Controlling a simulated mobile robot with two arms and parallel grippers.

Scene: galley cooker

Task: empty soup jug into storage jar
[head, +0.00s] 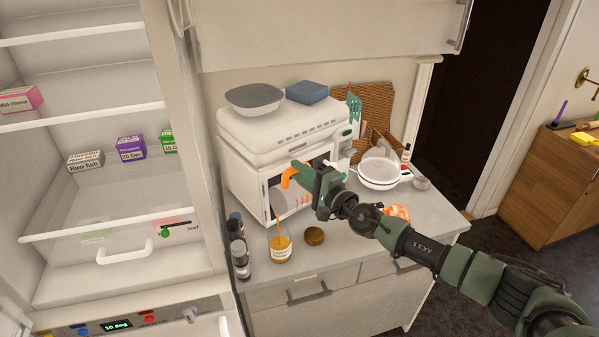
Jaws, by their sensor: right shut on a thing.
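My right gripper (318,190) is shut on the orange-handled soup jug (284,203) and holds it above the counter. The jug is clear with red markings and is tipped, mouth toward the lower left. A thin orange stream runs from its mouth down to the storage jar (281,252). The jar is glass with a pale label, stands upright and open on the counter, and holds orange soup. How much is left in the jug is hard to tell. A round brown lid (314,236) lies right of the jar. My left gripper is not in view.
Dark bottles (238,256) stand close left of the jar. A white microwave (268,196) is behind the jug. White bowls (378,172) and a bottle (406,154) are at the back right. An open fridge (100,192) fills the left. The counter's front right is mostly clear.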

